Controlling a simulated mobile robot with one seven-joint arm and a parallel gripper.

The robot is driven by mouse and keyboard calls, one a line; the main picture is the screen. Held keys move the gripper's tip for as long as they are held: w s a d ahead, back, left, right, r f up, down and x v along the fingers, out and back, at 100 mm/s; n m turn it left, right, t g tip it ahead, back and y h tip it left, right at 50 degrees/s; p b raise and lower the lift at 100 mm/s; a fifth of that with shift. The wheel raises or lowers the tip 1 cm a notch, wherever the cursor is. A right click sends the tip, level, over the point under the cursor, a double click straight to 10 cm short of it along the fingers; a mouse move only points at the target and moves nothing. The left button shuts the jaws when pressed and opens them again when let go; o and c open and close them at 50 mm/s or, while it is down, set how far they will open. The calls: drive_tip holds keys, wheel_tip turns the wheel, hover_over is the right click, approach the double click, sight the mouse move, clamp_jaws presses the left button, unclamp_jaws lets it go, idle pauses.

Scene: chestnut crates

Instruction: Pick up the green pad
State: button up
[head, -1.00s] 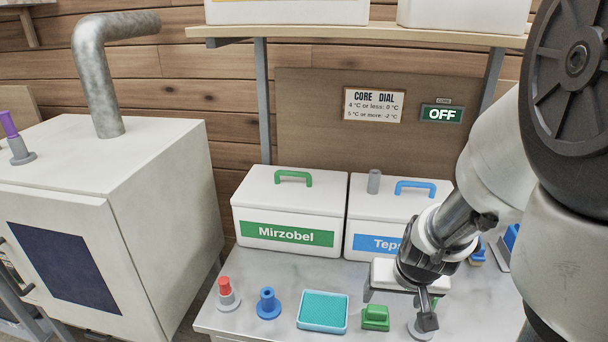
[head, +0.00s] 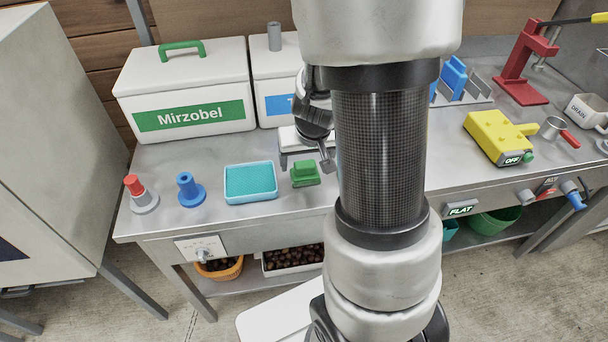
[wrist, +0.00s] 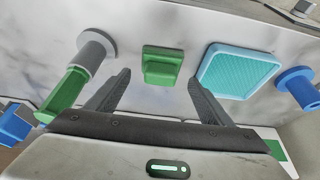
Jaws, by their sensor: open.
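The green pad (head: 305,173) is a small green block with a raised grip, lying on the grey worktop near its front edge. It also shows in the wrist view (wrist: 162,65), in line with the gap between my fingers. My gripper (head: 305,162) is open and empty, just behind and above the pad in the head view. In the wrist view my gripper (wrist: 158,78) has one finger to each side of the pad, with clear space between. My arm hides part of the worktop to the pad's right.
A teal-filled tray (head: 250,183) stands close left of the pad, then a blue peg (head: 188,190) and a red-topped peg (head: 139,195). A grey round-based post (wrist: 92,50) stands on the pad's other side. The Mirzobel box (head: 190,92) is behind.

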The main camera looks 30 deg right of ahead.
sight(305, 164)
drive_tip(key=b+x, duration=0.1)
drive_tip(key=x, duration=0.2)
drive_tip(key=shift+w+f, duration=0.1)
drive_tip(key=shift+f, duration=0.1)
drive_tip(key=shift+c, duration=0.4)
drive_tip(key=c, duration=0.9)
wheel_tip(305, 164, up, 10)
drive_tip(key=p, duration=0.6)
drive_tip(key=shift+r, duration=0.1)
